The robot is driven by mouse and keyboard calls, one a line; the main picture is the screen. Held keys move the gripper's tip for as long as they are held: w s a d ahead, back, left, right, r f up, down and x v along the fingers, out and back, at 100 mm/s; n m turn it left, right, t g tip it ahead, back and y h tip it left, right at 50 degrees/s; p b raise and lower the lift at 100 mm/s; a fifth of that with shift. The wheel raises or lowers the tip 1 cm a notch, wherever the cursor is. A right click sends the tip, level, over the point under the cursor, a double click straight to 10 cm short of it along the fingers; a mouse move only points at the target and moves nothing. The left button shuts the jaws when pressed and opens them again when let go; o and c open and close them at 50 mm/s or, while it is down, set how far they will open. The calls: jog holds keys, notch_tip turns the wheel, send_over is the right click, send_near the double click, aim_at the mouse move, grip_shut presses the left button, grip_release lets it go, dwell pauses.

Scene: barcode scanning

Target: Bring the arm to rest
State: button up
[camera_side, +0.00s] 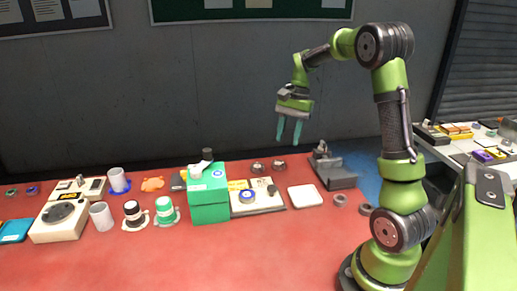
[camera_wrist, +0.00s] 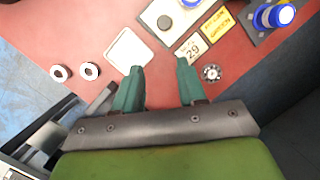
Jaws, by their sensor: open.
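My gripper (camera_side: 289,138) hangs above the red table (camera_side: 120,262) in the side view, well clear of everything on it. Its two teal fingers point down and stand apart with nothing between them. In the wrist view my gripper (camera_wrist: 158,72) is also open and empty. Beyond the fingertips, a white square pad (camera_wrist: 128,50) lies on the table. My green arm stands upright on its base at the right and bends over to the left at the top.
A green box (camera_side: 208,198) stands mid-table. A flat device with a blue button (camera_side: 247,196), a white pad (camera_side: 305,196) and a dark grey device (camera_side: 336,174) lie to its right. Cups and spools stand left. The table's front is clear.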

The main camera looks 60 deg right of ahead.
jog(key=s+a+r+n+t, duration=0.2)
jog(key=s+a+n, duration=0.1)
jog(key=a, duration=0.5)
jog(key=s+a+r+n+t, duration=0.2)
jog(key=s+a+n, duration=0.2)
jog(key=a, duration=0.4)
jog(key=s+a+r+n+t+h, duration=0.1)
jog(key=s+a+r+n+t, duration=0.1)
jog(key=a, duration=0.6)
jog(key=s+n, duration=0.1)
jog(key=n, duration=0.1)
jog(key=shift+s+r+n+t, duration=0.2)
jog(key=shift+r+n+t, duration=0.05)
jog(key=shift+n+t, duration=0.15)
